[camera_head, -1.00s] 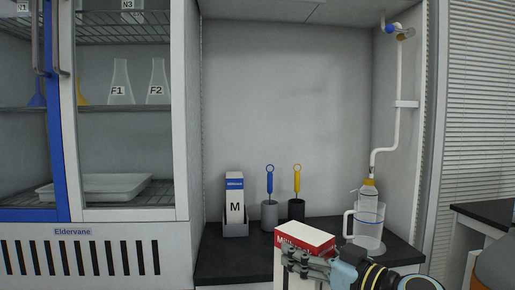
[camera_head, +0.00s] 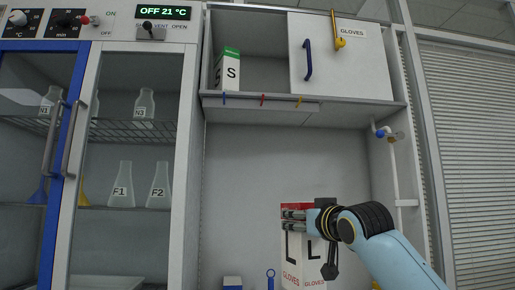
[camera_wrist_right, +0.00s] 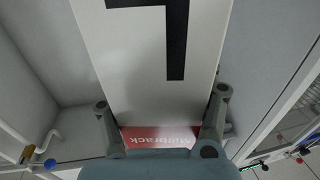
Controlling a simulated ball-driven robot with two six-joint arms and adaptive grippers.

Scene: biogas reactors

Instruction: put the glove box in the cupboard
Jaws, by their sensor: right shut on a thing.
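The glove box (camera_head: 290,262) is white with a red top and a black letter L. My right gripper (camera_head: 288,224) is shut on its upper part and holds it upright in front of the alcove's back wall, below the cupboard. In the right wrist view the box (camera_wrist_right: 150,55) sits between the two fingers, its red end nearest the palm. The cupboard (camera_head: 348,60) is at the top. Its door marked GLOVES, with a blue handle, covers the right side; the left side is open. A white and green box marked S (camera_head: 229,72) stands there at the left. My left gripper is out of view.
Small blue, red and yellow hooks (camera_head: 262,99) hang along the cupboard's lower edge. A glass-fronted cabinet with flasks (camera_head: 122,185) stands at the left. A white pipe (camera_head: 394,180) runs down the right wall. The open cupboard bay has bare room right of the S box.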

